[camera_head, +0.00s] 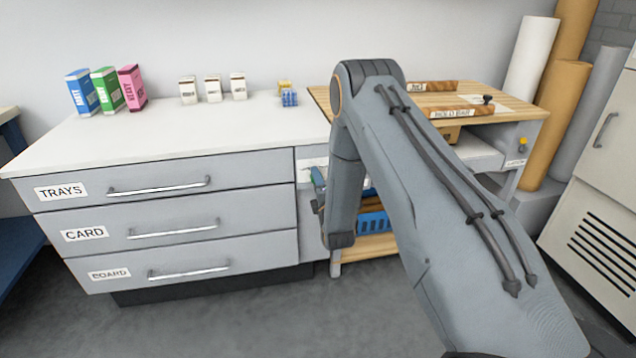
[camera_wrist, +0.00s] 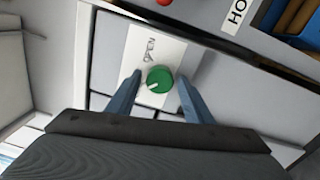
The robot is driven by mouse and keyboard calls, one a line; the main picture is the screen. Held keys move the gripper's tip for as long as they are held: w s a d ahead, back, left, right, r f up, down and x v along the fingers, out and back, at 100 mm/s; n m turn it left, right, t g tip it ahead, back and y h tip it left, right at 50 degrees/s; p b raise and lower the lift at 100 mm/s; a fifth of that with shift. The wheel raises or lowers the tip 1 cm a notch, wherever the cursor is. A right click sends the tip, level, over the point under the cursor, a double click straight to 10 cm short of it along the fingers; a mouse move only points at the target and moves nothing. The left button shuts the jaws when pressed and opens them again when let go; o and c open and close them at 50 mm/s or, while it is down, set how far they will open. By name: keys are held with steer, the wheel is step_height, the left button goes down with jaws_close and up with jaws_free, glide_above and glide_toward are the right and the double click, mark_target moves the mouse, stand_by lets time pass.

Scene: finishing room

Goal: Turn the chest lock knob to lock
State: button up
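A round green knob (camera_wrist: 160,79) with a white pointer mark sits on a white label plate (camera_wrist: 152,52) on the grey chest front in the wrist view. The word on the plate looks like "OPEN". The pointer lies toward the knob's lower left in that view. My gripper (camera_wrist: 157,86) is open, with one blue-grey finger on each side of the knob and a gap on both sides. Whether the fingertips reach the knob's depth is unclear. In the head view my arm hides the knob; the drawer chest (camera_head: 160,205) shows closed drawers labelled TRAYS, CARD and BOARD.
Boxes (camera_head: 108,90) and small cartons (camera_head: 213,88) stand on the white worktop (camera_head: 180,130). A wooden bench (camera_head: 470,100) with a shelf and a blue crate (camera_head: 374,222) stands right of the chest. Tall rolls (camera_head: 560,90) and a vented cabinet (camera_head: 595,180) are at the right.

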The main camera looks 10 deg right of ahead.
steer(key=shift+s+d, duration=0.1)
steer(key=s, duration=0.7)
steer(key=shift+s, duration=0.35)
steer(key=shift+f, duration=0.1)
steer(key=s+r+m+g+p, duration=0.5)
steer(key=s+r+m+g, duration=0.4)
steer(key=s+r+m, duration=0.15)
steer(key=s+r+m+g+p, duration=0.1)
steer(key=s+r+m+g, duration=0.2)
steer(key=s, duration=0.7)
steer(key=s+r+m+g+p, duration=0.2)
steer(key=s+r, duration=0.3)
steer(key=s, duration=0.5)
steer(key=s+r+m+g+p, duration=0.2)
steer(key=s+r+m+g, duration=0.2)
steer(key=s, duration=0.6)
steer(key=shift+s+r, duration=0.25)
